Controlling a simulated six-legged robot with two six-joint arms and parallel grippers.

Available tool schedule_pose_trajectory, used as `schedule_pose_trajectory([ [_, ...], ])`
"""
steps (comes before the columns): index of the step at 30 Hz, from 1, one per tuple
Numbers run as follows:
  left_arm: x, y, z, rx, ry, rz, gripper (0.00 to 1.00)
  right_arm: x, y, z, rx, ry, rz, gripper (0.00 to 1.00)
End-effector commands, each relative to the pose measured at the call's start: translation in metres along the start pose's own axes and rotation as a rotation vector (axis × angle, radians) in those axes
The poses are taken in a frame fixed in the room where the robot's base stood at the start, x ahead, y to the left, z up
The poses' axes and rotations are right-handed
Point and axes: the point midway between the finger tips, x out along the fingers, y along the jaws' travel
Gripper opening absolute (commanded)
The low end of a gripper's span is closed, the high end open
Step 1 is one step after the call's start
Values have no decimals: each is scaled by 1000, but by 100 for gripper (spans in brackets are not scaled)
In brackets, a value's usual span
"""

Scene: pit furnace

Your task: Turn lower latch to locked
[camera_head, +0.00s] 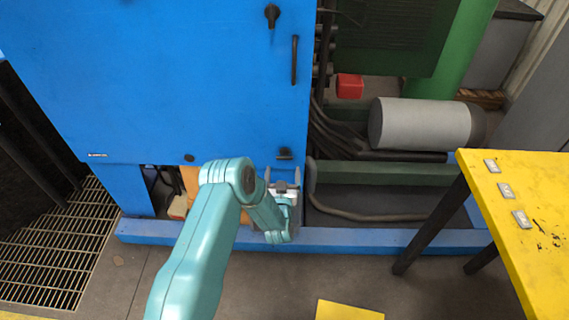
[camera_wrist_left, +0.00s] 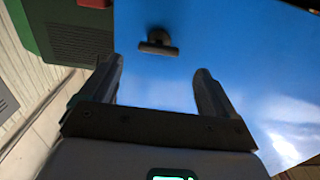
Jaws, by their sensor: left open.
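The blue cabinet door (camera_head: 190,80) fills the left and middle of the head view. The dark lower latch (camera_head: 284,153) sits near the door's bottom right corner, its handle lying roughly sideways. In the left wrist view the latch (camera_wrist_left: 157,42) shows as a small dark knob with a crossbar on the blue panel. My left gripper (camera_head: 283,174) is open and empty just below the latch. In the wrist view its two fingers (camera_wrist_left: 158,72) point toward the latch, which lies beyond the tips and between their lines, apart from both. My right gripper is not in view.
A dark upper latch (camera_head: 272,15) and a vertical door handle (camera_head: 294,60) are higher on the door. Pipes and a grey cylinder (camera_head: 420,123) stand to the right. A yellow table (camera_head: 535,215) is at the right; a blue base rail (camera_head: 370,240) runs along the floor.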

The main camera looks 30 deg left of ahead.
Motion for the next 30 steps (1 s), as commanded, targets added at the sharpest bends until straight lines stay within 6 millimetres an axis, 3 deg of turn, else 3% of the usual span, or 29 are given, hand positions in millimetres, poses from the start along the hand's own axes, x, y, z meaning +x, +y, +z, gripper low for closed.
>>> schedule_pose_trajectory([
  [3,24,1,0,-1,3,0,89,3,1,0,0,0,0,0],
  [9,46,3,1,0,0,3,89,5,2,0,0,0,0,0],
  [20,52,3,0,0,-2,3,89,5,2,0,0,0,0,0],
  [25,52,3,0,0,-1,3,34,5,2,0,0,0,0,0],
  [30,52,3,1,-3,-1,2,33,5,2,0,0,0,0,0],
])
